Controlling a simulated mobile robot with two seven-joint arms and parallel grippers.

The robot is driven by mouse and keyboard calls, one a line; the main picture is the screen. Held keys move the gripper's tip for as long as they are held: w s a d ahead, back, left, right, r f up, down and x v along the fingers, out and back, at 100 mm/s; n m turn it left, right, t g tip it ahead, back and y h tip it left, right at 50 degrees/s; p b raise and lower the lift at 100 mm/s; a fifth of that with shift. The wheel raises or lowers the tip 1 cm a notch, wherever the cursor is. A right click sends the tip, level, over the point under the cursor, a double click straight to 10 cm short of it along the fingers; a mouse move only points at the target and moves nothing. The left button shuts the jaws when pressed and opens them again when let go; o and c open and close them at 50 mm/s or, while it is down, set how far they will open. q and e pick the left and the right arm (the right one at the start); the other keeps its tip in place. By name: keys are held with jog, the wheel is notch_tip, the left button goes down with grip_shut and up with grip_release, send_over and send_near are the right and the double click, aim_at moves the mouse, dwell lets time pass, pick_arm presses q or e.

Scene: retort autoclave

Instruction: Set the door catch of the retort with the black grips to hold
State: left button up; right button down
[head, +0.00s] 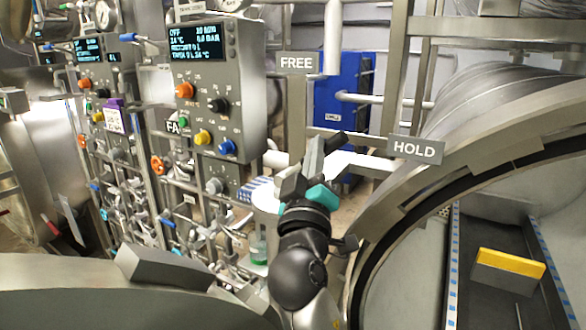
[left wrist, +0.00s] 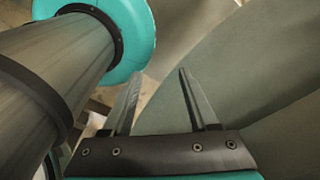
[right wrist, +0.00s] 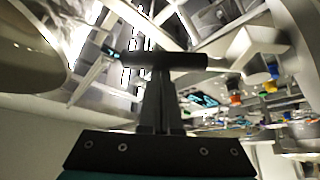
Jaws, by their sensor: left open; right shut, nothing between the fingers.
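The FREE label (head: 297,63) and the HOLD label (head: 415,150) stand beside the open retort (head: 480,170) at the right of the head view. My right gripper (head: 318,152) is between and below the labels. In the right wrist view its fingers (right wrist: 160,74) are shut with nothing between them. A black bar (right wrist: 185,60), apparently a grip, lies crosswise at their tips; I cannot tell whether they touch. The catch's setting is unclear. My left gripper (left wrist: 158,80) is open and empty in the left wrist view, near a grey curved surface (left wrist: 245,80); it is not seen in the head view.
A control panel (head: 215,80) with knobs and a display stands left of my right arm, with pipes and valves below it. A blue cabinet (head: 345,85) is behind. A yellow-topped block (head: 510,265) sits inside the open retort. A grey curved surface (head: 80,300) fills the lower left.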

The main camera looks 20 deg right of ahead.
pick_arm(q)
notch_tip(320, 180, down, 5)
jog(key=b, duration=0.4)
jog(key=shift+s+a+f, duration=0.15)
jog(key=shift+f, duration=0.05)
pick_arm(e)
jog(key=f, duration=0.1)
jog(key=s+d+f+m, duration=0.1)
jog(key=f, duration=0.1)
jog(key=shift+s+d+m+h, duration=0.25)
jog(key=shift+s+m+h, duration=0.1)
jog(key=shift+m+h, duration=0.05)
jog(key=shift+f, duration=0.1)
pick_arm(q)
jog(key=shift+a+r, duration=0.1)
